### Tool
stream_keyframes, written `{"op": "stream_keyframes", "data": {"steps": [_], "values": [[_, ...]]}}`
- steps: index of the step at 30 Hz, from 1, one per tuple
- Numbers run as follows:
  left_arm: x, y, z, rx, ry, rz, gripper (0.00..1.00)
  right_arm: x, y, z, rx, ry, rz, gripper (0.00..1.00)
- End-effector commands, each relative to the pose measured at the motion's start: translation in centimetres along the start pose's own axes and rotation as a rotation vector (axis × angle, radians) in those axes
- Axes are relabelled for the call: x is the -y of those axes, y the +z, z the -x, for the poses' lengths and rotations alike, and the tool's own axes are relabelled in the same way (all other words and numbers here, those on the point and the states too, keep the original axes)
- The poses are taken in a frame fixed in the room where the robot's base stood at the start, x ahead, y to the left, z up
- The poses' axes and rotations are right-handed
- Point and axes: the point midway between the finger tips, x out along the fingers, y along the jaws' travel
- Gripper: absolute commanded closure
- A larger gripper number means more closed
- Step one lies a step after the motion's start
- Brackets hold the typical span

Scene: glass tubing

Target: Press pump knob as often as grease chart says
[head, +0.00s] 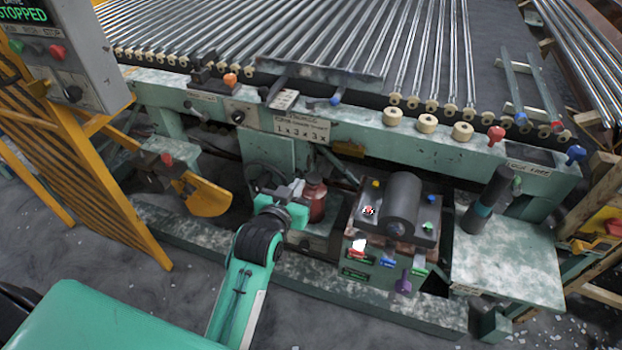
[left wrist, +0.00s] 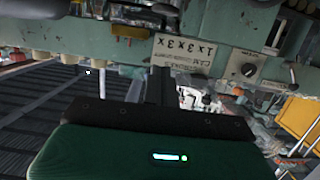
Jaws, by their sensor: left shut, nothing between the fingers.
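The chart (head: 302,127) is a pale plate on the front of the green machine, with a heading too small to read and a line like "1 x 3 x 3 x". It shows upside down in the left wrist view (left wrist: 183,52). A dark red bottle-like vessel (head: 316,203) stands below it; I cannot tell whether this is the pump or where its knob is. My left gripper (head: 295,188) is shut and empty, just left of the vessel and partly overlapping it; contact cannot be told. Its dark fingers (left wrist: 160,84) point towards the machine below the chart. My right gripper is out of view.
A black roller unit (head: 402,205) with several coloured knobs stands to the right. A control box (head: 65,55) reading "STOPPED" is at upper left, above a yellow guard (head: 75,165). Glass tubes (head: 330,40) lie across the top.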

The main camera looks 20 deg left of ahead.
Motion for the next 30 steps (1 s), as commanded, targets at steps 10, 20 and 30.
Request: {"op": "stream_keyframes", "data": {"steps": [10, 20, 30], "values": [[0.0, -0.1, -6.1, -0.001, 0.0, 0.001, 1.0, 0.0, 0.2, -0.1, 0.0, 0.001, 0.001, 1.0], [0.0, 2.4, -10.0, 0.003, 0.0, 0.0, 1.0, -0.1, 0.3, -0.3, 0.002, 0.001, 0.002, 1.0], [0.0, 3.9, -10.3, -0.001, 0.0, 0.0, 1.0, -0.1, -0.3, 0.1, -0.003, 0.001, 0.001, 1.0]]}}
